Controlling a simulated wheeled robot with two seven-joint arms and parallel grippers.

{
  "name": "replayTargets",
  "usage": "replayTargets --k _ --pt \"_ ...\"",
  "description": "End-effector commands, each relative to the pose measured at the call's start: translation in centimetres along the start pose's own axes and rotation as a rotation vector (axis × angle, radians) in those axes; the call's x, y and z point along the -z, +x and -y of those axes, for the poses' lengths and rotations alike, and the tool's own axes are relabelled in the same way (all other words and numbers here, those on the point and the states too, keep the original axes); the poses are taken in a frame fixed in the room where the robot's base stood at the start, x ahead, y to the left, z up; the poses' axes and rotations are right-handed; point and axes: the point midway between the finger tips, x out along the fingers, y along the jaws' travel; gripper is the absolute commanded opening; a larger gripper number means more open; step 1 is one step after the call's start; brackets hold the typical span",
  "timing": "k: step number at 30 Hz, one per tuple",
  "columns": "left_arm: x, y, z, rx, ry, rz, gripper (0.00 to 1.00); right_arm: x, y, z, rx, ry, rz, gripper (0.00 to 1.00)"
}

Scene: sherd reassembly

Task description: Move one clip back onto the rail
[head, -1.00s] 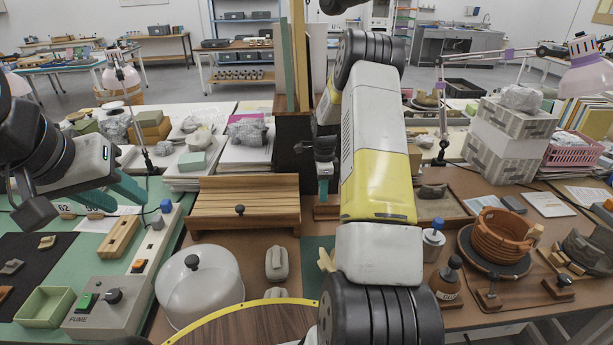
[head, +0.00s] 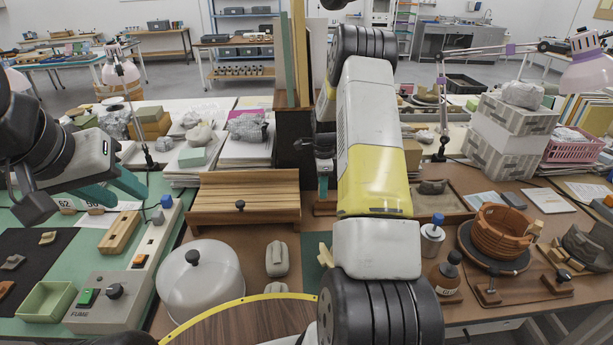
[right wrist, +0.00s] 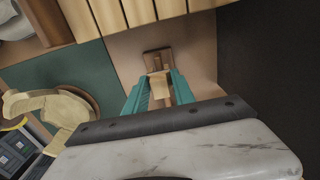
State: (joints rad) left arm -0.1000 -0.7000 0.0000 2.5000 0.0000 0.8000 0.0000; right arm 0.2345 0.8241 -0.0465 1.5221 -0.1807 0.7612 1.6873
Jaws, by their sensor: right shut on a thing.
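In the right wrist view, my right gripper (right wrist: 158,92) has its teal fingers shut on a pale wooden clip (right wrist: 158,84). The clip is beside a small brown wooden rail (right wrist: 156,57); I cannot tell whether they touch. In the head view, my right gripper (head: 323,186) is mostly hidden behind my own arm, and a bit of the rail (head: 325,208) shows below it. Another pale clip (head: 536,228) sits on the rim of the orange-brown pot (head: 500,240) at right. My left gripper (head: 112,190) is over the green mat at left; its jaw gap is unclear.
A clear dome (head: 198,285) and a grey sherd-like block (head: 277,258) stand in front. A blue-capped bottle (head: 432,238) and a brown bottle (head: 446,275) stand right of my arm.

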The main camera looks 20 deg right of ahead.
Motion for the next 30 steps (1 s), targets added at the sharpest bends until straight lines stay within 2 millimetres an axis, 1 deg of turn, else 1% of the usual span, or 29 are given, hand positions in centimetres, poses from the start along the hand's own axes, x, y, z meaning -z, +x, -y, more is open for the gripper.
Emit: replayTargets --k 8,20,30 --pt "0.0 0.0 0.0 0.000 0.000 0.000 0.36 0.0 0.2 0.0 0.000 0.001 0.000 0.14" --pt "0.0 0.0 0.0 0.000 0.000 0.000 0.36 0.0 1.1 0.0 -0.001 0.001 0.000 0.14" --pt "0.0 0.0 0.0 0.000 0.000 0.000 0.36 0.0 1.1 0.0 0.000 0.001 0.000 0.14"
